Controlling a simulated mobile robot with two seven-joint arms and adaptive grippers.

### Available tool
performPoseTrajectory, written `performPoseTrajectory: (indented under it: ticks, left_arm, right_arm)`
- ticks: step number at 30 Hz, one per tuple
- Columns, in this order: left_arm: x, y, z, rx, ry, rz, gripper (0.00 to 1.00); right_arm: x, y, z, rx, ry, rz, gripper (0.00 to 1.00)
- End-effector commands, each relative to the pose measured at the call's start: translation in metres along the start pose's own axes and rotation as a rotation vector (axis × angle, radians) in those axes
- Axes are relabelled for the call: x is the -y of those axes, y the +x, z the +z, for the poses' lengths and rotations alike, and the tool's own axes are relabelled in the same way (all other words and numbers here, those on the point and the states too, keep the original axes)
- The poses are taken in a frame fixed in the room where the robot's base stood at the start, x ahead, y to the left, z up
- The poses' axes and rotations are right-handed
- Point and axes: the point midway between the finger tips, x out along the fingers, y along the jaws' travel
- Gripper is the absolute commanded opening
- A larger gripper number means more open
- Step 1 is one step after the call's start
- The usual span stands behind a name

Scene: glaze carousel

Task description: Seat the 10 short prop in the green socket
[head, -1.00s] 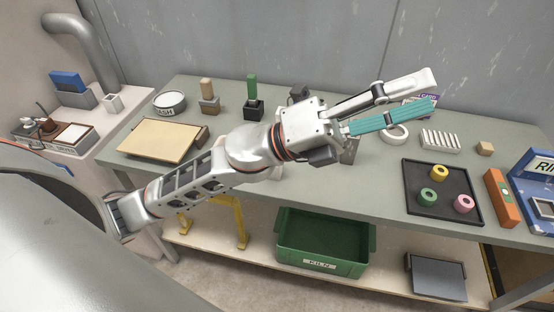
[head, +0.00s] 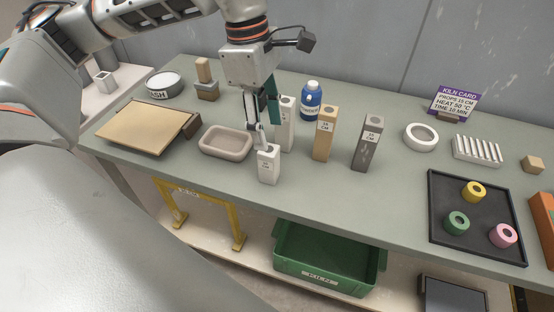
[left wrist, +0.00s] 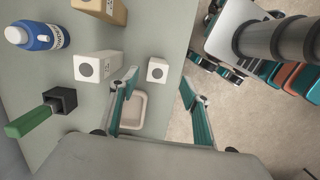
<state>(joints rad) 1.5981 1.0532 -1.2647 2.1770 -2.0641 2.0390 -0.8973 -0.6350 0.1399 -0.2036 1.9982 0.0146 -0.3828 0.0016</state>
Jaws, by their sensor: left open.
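The short white prop (head: 268,165), with a small printed label, stands upright on the bench beside the tan dish. My left gripper (head: 265,136) is open and points down just above and behind it. In the left wrist view the short prop (left wrist: 157,70) shows between the two open fingers (left wrist: 160,82), nearer the left one; I cannot tell whether they touch it. The green socket (head: 457,223) is a ring with a dark hole, on the black tray (head: 437,196) at the right. My right gripper is not in view.
A taller white prop (head: 287,128) stands close behind the gripper. A tan prop (head: 324,135), a dark grey prop (head: 367,145) and a blue bottle (head: 311,101) stand nearby. A yellow ring (head: 474,191) and pink ring (head: 503,236) share the tray. The bench front is clear between.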

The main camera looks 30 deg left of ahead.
Motion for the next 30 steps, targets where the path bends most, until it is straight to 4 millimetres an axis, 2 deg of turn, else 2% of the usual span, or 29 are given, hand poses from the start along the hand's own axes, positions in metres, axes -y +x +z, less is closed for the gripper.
performPoseTrajectory:
  ticks: [4,14,23,30]
  left_arm:
    - [-0.004,0.003,-0.013,-0.035,-0.025,0.011,0.47]
    - [-0.002,0.031,-0.013,-0.035,-0.025,0.01,0.47]
    - [-0.001,0.072,-0.012,-0.035,-0.024,0.008,0.47]
    - [-0.002,0.074,-0.011,-0.033,-0.024,0.013,0.47]
  right_arm:
    - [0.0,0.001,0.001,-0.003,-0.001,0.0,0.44]
    - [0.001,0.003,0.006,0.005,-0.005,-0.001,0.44]
    - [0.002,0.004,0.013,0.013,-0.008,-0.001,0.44]
    - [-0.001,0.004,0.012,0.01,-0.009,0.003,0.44]
